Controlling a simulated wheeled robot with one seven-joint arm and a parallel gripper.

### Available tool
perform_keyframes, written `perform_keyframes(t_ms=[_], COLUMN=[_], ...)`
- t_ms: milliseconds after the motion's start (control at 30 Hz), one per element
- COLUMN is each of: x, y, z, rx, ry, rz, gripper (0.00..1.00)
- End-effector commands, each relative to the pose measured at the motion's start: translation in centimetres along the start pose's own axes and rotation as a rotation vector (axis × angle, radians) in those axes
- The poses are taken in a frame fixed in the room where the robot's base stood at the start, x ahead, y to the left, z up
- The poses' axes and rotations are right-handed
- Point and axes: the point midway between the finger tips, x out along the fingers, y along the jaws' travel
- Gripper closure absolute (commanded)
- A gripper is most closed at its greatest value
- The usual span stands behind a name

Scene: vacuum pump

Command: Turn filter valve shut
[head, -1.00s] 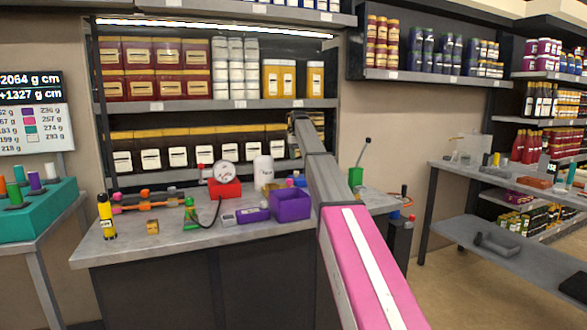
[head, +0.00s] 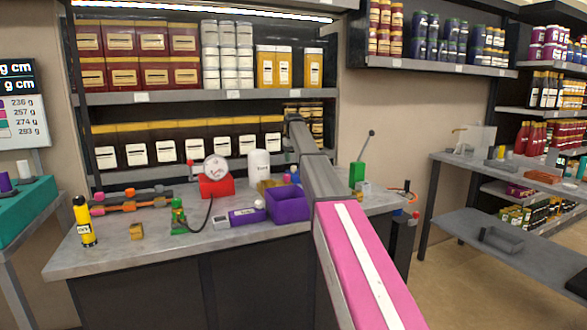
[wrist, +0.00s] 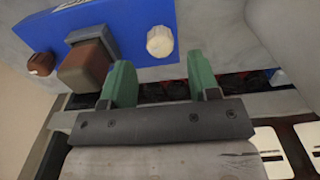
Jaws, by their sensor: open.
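My gripper (wrist: 160,62) shows in the wrist view with two green fingers spread apart and nothing between them. Just past the fingertips is a blue panel (wrist: 125,32). A round white ribbed knob (wrist: 160,41) sits on it, lined up with the gap between the fingers and apart from them. A brown block (wrist: 86,66) and a small brown knob (wrist: 40,64) lie left of the left finger. I cannot tell which part is the filter valve. In the head view my arm reaches toward the back shelf and my gripper cannot be made out.
The bench (head: 120,254) holds a red gauge box (head: 217,186), a white bottle (head: 259,166), a purple bin (head: 289,208), a green pump-like item (head: 179,217) and a green lever box (head: 357,175). Jars fill the shelf (head: 205,97) behind. The bench front left has bare room.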

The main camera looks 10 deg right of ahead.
Motion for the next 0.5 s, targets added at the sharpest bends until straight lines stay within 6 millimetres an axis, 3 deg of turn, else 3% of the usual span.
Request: perform_keyframes(t_ms=[233, 500], x=[4.0, 4.8], y=[0.0, 0.0], z=[0.1, 0.0], rx=[0.000, 0.000], ry=[-0.001, 0.000], rz=[0.000, 0.000], gripper=[0.44, 0.44])
